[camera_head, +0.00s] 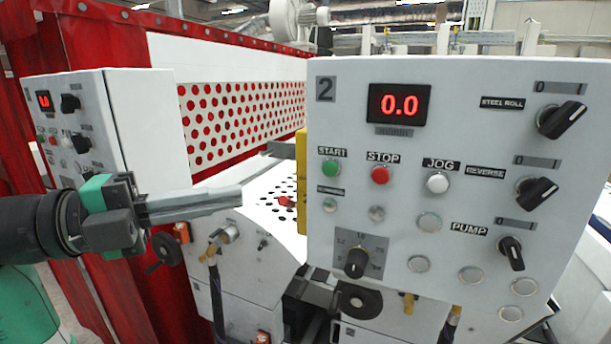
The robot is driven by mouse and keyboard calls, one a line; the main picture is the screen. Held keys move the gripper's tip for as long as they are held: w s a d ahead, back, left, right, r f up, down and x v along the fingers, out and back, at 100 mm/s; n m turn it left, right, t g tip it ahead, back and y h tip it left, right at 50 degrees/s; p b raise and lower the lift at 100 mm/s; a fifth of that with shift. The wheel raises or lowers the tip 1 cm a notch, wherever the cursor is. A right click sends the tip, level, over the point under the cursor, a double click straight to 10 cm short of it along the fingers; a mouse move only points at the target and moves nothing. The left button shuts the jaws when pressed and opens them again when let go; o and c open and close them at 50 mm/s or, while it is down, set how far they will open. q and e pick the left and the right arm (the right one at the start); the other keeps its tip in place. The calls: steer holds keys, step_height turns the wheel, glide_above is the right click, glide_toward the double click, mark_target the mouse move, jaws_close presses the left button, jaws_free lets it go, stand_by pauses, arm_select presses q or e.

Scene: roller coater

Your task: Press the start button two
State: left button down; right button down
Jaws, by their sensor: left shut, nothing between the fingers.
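The white control panel (440,275) marked "2" stands at the right. Its green start button (331,168) sits under the START label at the panel's upper left. The red stop button (380,174) and the white jog button (437,183) are to its right. My left gripper (240,196) reaches in from the left, shut and empty, its fingers pointing right. In the picture its tips are left of the start button and slightly lower, apart from the panel. My right gripper is not in view.
Panel 2 also has a red display reading 0.0 (399,104), black knobs (562,119) at the right and a dial (356,262). Another white control box (130,120) stands at the left. A perforated white guard (240,118) and red curtain (50,50) are behind.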

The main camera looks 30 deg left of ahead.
arm_select(q)
steer(key=p, duration=0.5)
glide_toward(337, 172)
steer(key=s+d+x, duration=0.1)
steer(key=x, duration=0.4)
steer(key=shift+w+a+r, duration=0.1)
steer(key=shift+w+a, duration=0.15)
steer(key=shift+w, duration=0.5)
